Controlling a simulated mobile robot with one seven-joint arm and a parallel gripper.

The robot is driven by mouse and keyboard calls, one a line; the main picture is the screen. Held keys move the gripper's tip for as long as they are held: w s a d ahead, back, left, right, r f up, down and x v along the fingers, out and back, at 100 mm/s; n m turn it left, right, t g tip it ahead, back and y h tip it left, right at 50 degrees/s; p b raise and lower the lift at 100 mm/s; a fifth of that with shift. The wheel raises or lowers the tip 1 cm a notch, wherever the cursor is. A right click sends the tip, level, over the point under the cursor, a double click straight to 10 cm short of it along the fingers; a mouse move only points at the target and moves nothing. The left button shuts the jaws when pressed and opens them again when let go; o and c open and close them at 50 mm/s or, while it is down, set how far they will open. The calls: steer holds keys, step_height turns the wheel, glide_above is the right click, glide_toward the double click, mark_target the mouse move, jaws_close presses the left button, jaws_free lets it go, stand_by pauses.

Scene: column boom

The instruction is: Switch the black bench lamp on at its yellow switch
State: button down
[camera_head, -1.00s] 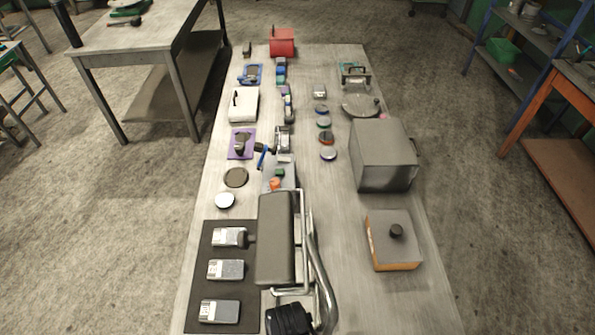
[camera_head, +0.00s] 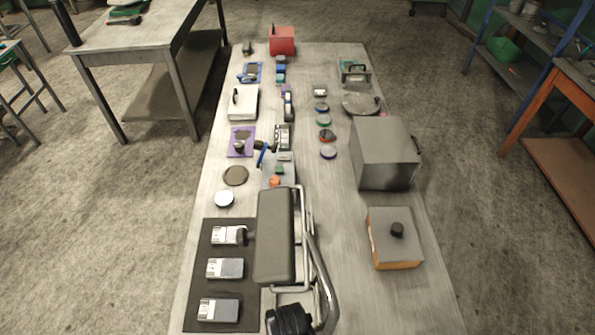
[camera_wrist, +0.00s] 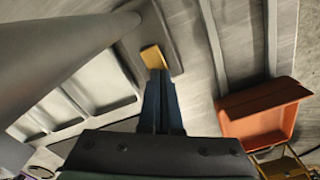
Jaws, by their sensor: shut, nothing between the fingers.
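In the wrist view my gripper (camera_wrist: 160,76) shows as two dark blue fingers, closed together with nothing between them. Their tips overlap the lower edge of a yellow switch (camera_wrist: 152,58) in the picture. I cannot tell whether they touch it. The switch sits on a dark grey-brown base (camera_wrist: 134,40), partly hidden by the fingers. I cannot tell whether the switch is on or off. I cannot make out the rest of the black lamp. In the head view I cannot make out my fingertips or the yellow switch.
In the wrist view, an orange tray (camera_wrist: 255,122) lies right of the fingers and a thick grey cylinder (camera_wrist: 50,45) fills the upper left. In the head view, a grey box (camera_head: 382,158) and an orange box with grey lid (camera_head: 395,245) stand right; a dark mat (camera_head: 248,305) lies front left.

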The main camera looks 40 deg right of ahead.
step_height(320, 180, up, 7)
steer(key=p, duration=0.7)
steer(key=shift+p, duration=0.3)
stand_by(0.5)
